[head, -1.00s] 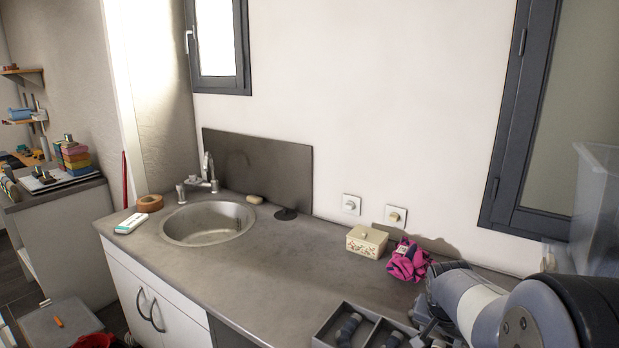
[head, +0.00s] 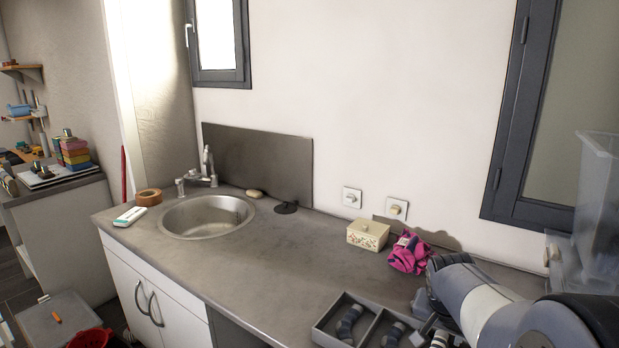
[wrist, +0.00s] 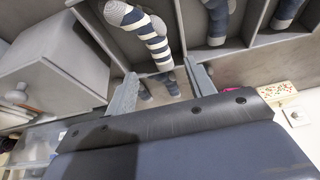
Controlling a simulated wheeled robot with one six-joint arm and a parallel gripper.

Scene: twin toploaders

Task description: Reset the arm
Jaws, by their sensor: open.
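My gripper (wrist: 160,84) is open in the wrist view, its two fingers well apart. Past the fingertips is a grey divided tray (wrist: 172,25). A navy-and-white striped sock (wrist: 140,32) lies in one compartment, and more dark socks (wrist: 217,20) lie in others. No object shows held between the fingers. In the head view, my arm is bent low over the counter's right end. The tray (head: 333,312) with dark rolled socks (head: 348,322) sits just left of it. My fingertips are hard to make out there, partly hidden by the arm and the frame edge.
A pink cloth bundle (head: 408,254) and a cream flowered box (head: 367,235) stand by the wall behind the tray. A clear plastic bin (head: 597,215) stands at the right, close to my arm. The counter (head: 270,262) between sink (head: 207,216) and tray is clear.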

